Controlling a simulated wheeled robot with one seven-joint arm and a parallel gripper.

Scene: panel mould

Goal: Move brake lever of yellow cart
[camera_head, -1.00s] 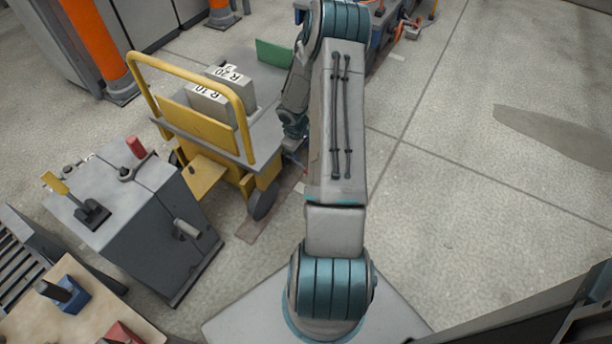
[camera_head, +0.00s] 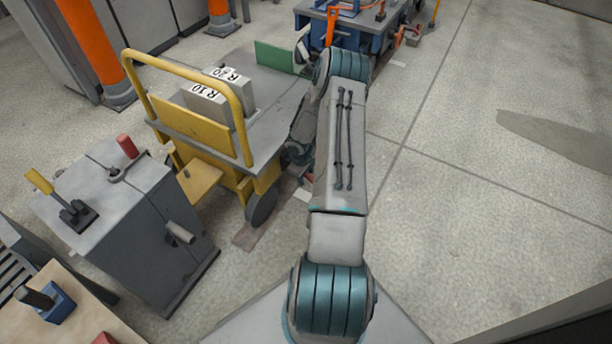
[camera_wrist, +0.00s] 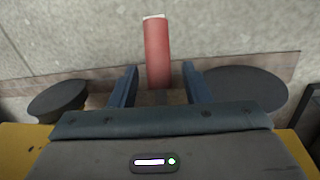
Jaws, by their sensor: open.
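The yellow cart (camera_head: 190,118) stands left of my arm in the head view, with a yellow push rail and a grey deck. In the wrist view a red brake lever handle (camera_wrist: 157,52) with a pale tip points up in the picture. My gripper (camera_wrist: 158,82) is open there, with its two blue fingers apart on either side of the handle's lower part. I see gaps on both sides. The lever's base is hidden behind the gripper body. Dark cart wheels (camera_wrist: 240,86) show on either side.
Grey blocks (camera_head: 208,103) and a green plate (camera_head: 278,57) are on the cart deck. A grey cabinet (camera_head: 125,225) with yellow and red levers stands close to the cart's left. A blue cart (camera_head: 355,33) stands behind my arm. The floor at right is clear.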

